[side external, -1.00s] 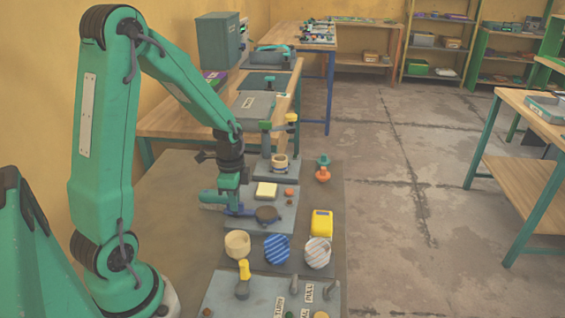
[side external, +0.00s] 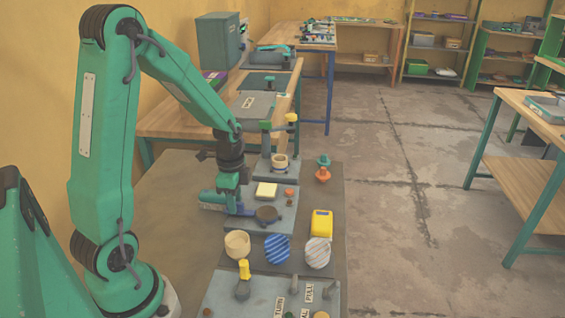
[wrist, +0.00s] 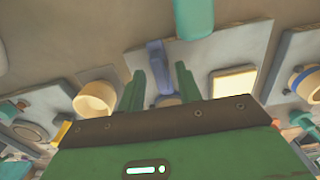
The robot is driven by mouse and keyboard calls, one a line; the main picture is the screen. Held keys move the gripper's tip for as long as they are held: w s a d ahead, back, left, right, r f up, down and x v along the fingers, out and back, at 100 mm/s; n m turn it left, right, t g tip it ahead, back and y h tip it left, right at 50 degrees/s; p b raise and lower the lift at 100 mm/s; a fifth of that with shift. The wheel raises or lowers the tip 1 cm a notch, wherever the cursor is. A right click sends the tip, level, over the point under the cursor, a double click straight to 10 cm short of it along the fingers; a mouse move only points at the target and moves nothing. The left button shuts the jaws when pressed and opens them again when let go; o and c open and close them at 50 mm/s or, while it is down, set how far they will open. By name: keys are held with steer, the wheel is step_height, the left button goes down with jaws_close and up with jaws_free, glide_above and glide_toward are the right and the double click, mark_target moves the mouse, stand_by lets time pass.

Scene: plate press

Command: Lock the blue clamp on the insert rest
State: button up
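The blue clamp (wrist: 158,68) stands between my two gripper fingers in the wrist view, with a gap on each side. A small part of the blue clamp (side external: 243,210) shows beside my gripper in the side view. My gripper (wrist: 158,90) is open and low over the grey plate; it also shows in the side view (side external: 234,211). A dark round piece (side external: 267,214), possibly the insert rest, lies on the plate just right of the clamp. In the wrist view my gripper body hides most of it.
A cream block (side external: 266,190) sits on the same grey plate (side external: 285,222). A beige cup (side external: 237,244), a blue striped cup (side external: 277,249), a white striped cup (side external: 318,252) and a yellow box (side external: 322,223) stand nearby. An orange knob (side external: 323,175) is farther back.

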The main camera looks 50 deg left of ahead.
steer(key=shift+r, duration=0.1)
steer(key=shift+r, duration=3.85)
steer(key=s+d+r+n+t, duration=0.5)
steer(key=s+d+r+n, duration=0.4)
steer(key=d+r, duration=0.3)
steer(key=shift+s+d+t, duration=0.2)
steer(key=shift+d+t, duration=0.1)
steer(key=shift+d, duration=0.45)
